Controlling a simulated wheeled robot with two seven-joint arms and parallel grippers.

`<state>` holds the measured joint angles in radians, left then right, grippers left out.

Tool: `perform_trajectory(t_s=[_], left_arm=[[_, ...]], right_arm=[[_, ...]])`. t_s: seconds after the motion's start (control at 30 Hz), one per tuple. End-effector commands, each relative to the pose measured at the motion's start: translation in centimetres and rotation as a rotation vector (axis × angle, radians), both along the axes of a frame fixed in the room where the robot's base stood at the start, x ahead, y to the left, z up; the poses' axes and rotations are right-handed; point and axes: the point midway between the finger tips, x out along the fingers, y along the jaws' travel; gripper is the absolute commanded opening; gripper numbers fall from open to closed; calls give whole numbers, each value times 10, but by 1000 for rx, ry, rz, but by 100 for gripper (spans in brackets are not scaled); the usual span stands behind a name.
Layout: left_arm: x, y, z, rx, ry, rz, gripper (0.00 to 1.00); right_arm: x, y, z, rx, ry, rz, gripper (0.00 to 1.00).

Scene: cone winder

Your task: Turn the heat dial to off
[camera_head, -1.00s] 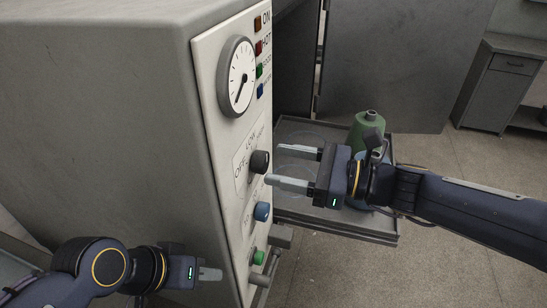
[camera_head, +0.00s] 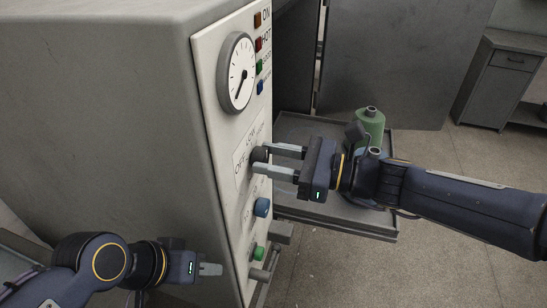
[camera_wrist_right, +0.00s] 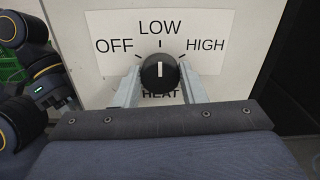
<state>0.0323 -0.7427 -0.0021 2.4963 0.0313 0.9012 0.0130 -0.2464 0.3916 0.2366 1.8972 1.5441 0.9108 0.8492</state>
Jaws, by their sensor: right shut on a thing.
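The black heat dial (camera_head: 260,154) sits on the white front panel, and it also shows in the right wrist view (camera_wrist_right: 160,72). Its white mark points straight up at LOW; OFF is printed to the left and HIGH to the right. My right gripper (camera_head: 262,160) has its fingers on either side of the dial and is shut on it; the wrist view shows the fingers (camera_wrist_right: 161,88) at the dial's left and right edges. My left gripper (camera_head: 220,269) is low beside the machine's side and panel edge, apart from the dial; its finger opening cannot be made out.
On the panel are a round gauge (camera_head: 237,73), a blue knob (camera_head: 262,207), a green button (camera_head: 258,253) and several small lamps above. Open floor is at the lower right.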

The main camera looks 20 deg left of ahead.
Motion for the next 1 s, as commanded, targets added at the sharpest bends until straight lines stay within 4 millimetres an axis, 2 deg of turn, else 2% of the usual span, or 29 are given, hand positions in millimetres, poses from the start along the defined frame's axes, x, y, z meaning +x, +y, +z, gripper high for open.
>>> perform_trajectory(t_s=[0.17,0.37,1.0], left_arm=[[0,0,-8,0,0,0,36],[0,0,-27,0,0,0,36],[0,0,-111,0,0,0,36]], right_arm=[[0,0,-2,-1,-38,0,14],[0,0,-5,-4,-147,-1,14],[-2,0,-7,-24,-728,-1,14]])
